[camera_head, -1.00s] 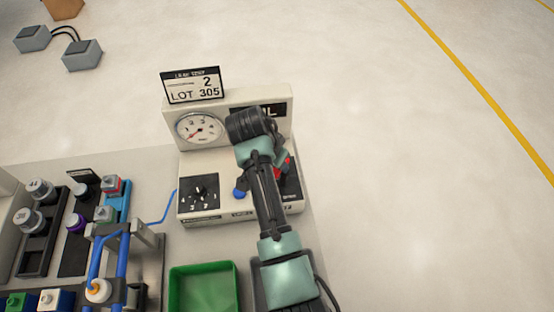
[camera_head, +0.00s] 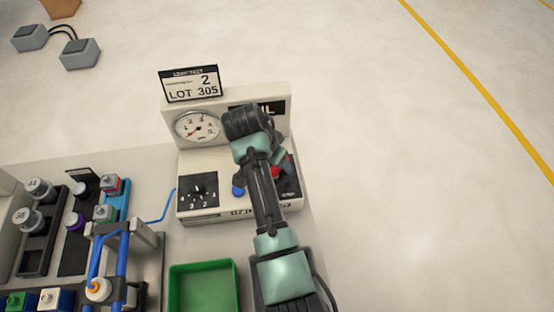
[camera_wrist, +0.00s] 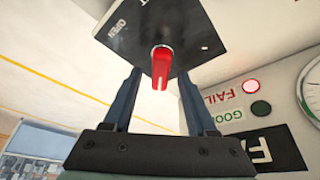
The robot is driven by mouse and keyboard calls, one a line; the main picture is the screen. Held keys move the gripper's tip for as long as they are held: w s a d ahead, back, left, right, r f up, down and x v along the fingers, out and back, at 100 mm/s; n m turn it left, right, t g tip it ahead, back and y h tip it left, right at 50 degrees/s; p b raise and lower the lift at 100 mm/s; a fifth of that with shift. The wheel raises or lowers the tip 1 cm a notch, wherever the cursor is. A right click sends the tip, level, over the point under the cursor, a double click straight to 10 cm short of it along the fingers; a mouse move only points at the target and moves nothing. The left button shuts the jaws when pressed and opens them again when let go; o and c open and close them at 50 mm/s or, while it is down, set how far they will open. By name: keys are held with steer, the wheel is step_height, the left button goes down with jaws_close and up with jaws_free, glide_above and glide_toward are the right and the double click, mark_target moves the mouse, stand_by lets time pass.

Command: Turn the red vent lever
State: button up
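The red vent lever (camera_wrist: 160,68) sits on a dark plate (camera_wrist: 130,30) with white lettering, part of which reads OPEN. In the wrist view my gripper (camera_wrist: 160,76) is open, with one finger on each side of the lever. A gap shows between each finger and the lever, so the fingers look apart from it. In the head view only a bit of red (camera_head: 275,172) shows beside my gripper (camera_head: 278,160); my arm hides most of the lever.
The cream test unit (camera_head: 220,160) carries a round gauge (camera_head: 198,127), a dial plate (camera_head: 198,190) and a blue knob (camera_head: 238,190). The red FAIL lamp (camera_wrist: 251,86) looks lit; the green lamp (camera_wrist: 261,108) looks dark. A green tray (camera_head: 203,290) stands in front. The floor at right is clear.

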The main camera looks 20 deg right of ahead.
steer(key=shift+r, duration=0.1)
steer(key=b+v, duration=0.1)
steer(key=v, duration=1.1)
steer(key=shift+a+r, duration=0.15)
steer(key=shift+r, duration=0.2)
steer(key=w+a+r+n+t, duration=0.25)
steer(key=r+t, duration=0.25)
steer(key=r, duration=0.4)
steer(key=w+a+r+n+t+y, duration=0.1)
steer(key=w+a+r+n+t, duration=0.15)
steer(key=r+t, duration=0.45)
steer(key=w+a+r+n+t, duration=0.2)
steer(key=a+r, duration=0.2)
steer(key=r, duration=0.7)
steer(key=s+a+r+n+t+y, duration=0.1)
steer(key=s+a+r+n+t, duration=0.1)
steer(key=s+r+t, duration=0.3)
steer(key=s+a+r+n+t+y, duration=0.2)
steer(key=s+r+t, duration=0.4)
steer(key=s+r, duration=0.6)
step_height(320, 180, up, 5)
steer(key=shift+a+f+n, duration=0.25)
steer(key=shift+a+n, duration=0.3)
steer(key=shift+n, duration=0.15)
